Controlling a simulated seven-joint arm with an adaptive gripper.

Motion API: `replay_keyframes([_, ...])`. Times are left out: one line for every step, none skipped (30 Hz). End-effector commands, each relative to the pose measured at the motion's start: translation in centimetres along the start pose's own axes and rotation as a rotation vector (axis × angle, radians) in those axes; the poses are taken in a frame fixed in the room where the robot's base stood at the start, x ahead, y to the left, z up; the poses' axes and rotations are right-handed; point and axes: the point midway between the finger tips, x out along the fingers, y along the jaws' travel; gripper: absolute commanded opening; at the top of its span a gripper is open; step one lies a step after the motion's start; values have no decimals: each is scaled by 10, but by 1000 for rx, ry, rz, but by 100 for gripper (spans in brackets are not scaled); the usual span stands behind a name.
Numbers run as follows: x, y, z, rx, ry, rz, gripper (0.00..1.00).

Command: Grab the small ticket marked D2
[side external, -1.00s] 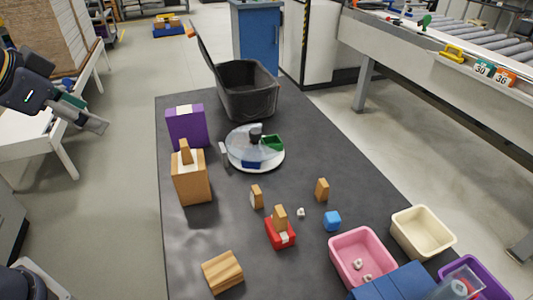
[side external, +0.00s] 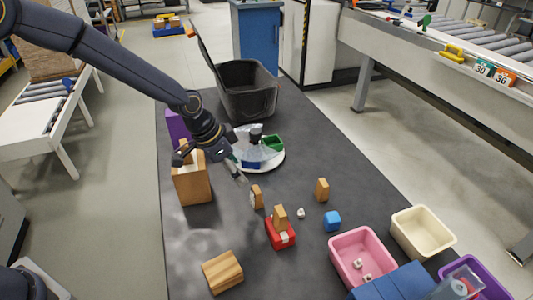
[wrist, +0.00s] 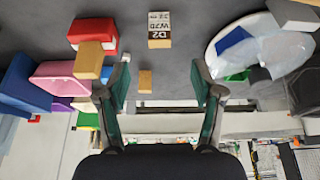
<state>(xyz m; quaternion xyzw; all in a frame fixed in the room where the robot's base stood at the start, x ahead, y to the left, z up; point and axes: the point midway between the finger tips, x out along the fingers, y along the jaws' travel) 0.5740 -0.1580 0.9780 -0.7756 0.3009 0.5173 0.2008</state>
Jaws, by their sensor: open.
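The ticket marked D2 (wrist: 159,17) is a small white label with black print on the face of a small wooden block (wrist: 159,43). In the side view this block (side external: 258,196) stands on the dark mat, its pale label face turned left. My gripper (side external: 213,170) is above the mat, up and to the left of the block, apart from it. In the wrist view my gripper (wrist: 159,66) is open and empty, with the labelled block beyond the fingertips, roughly centred between them.
A red box with a wooden block (side external: 280,232), another small block (side external: 322,189) and a blue cube (side external: 332,220) stand nearby. A round turntable (side external: 268,160) and tall wooden block (side external: 191,185) are close to my gripper. Pink (side external: 345,245) and cream bins (side external: 422,230) stand at lower right.

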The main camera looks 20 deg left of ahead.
Motion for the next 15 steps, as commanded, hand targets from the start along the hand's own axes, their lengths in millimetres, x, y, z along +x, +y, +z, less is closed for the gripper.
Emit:
replay_keyframes([14,2,1,1,-5,5,67])
replay_keyframes([21,2,1,1,-4,5,67])
replay_keyframes([31,2,1,0,-5,4,67])
replay_keyframes([38,2,1,1,-5,4,67])
replay_keyframes([45,2,1,1,-4,4,67])
replay_keyframes([54,1,1,0,-5,3,67])
replay_keyframes([60,1,1,0,-5,3,67])
replay_keyframes([66,1,1,0,-4,2,67])
replay_keyframes([72,1,0,0,-4,3,67])
replay_keyframes([76,1,0,0,-3,2,67])
replay_keyframes([80,1,0,-1,-3,2,67])
replay_keyframes([84,0,0,-1,-2,1,67])
replay_keyframes([86,0,0,-1,-1,0,67])
replay_keyframes([88,0,0,0,-1,0,67])
replay_keyframes([90,1,0,0,-2,0,67])
